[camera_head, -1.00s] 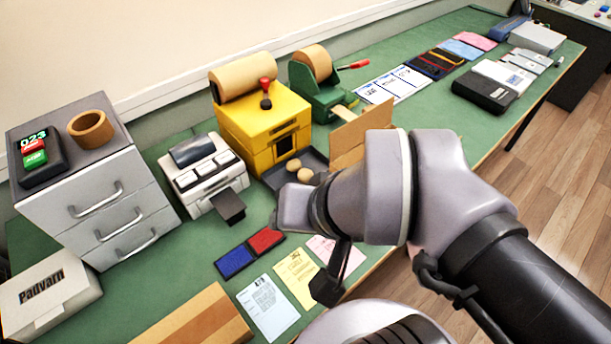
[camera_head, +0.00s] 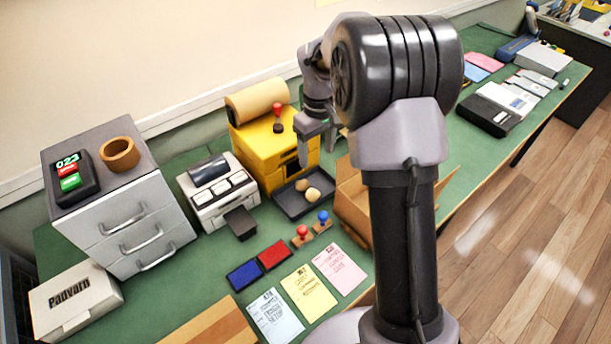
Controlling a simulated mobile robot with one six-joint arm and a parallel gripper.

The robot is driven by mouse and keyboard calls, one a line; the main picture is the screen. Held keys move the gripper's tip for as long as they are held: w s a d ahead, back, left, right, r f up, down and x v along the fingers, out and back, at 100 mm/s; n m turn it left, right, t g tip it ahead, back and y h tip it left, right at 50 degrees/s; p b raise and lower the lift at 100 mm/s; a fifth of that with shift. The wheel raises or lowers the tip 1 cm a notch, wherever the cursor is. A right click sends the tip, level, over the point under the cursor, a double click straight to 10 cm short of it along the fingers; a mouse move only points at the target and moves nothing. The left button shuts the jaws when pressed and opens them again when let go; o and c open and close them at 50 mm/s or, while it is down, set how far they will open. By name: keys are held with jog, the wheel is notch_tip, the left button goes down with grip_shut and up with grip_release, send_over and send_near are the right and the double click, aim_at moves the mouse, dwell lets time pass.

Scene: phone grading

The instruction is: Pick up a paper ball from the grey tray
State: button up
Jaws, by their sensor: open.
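The grey tray (camera_head: 291,207) lies on the green table in front of the yellow machine. Two tan paper balls rest in it: one (camera_head: 301,185) behind and the other (camera_head: 313,195) just in front and to the right. My gripper (camera_head: 316,147) is open and empty, fingers pointing down. It hangs above and behind the tray, in front of the yellow machine in the picture. It is apart from the balls. The far finger is partly hidden by my arm.
The yellow machine (camera_head: 263,152) with a paper roll stands behind the tray. A white printer (camera_head: 214,188) is left of it. A cardboard box (camera_head: 352,203) stands close on the right, partly behind my arm. Two stamps (camera_head: 302,234) and ink pads (camera_head: 259,264) lie in front.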

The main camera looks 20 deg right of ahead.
aim_at(313, 191)
notch_tip(313, 191, down, 11)
jog(key=b, duration=0.4)
jog(key=shift+s+f, duration=0.1)
jog(key=f+b, duration=0.1)
jog(key=f, duration=0.1)
jog(key=f+b, duration=0.2)
jog(key=f, duration=0.1)
jog(key=shift+s+a+f, duration=0.2)
jog(key=shift+a+f, duration=0.15)
jog(key=shift+a, duration=0.05)
jog(key=shift+r, duration=0.2)
jog(key=shift+c, duration=0.3)
jog(key=c, duration=1.3)
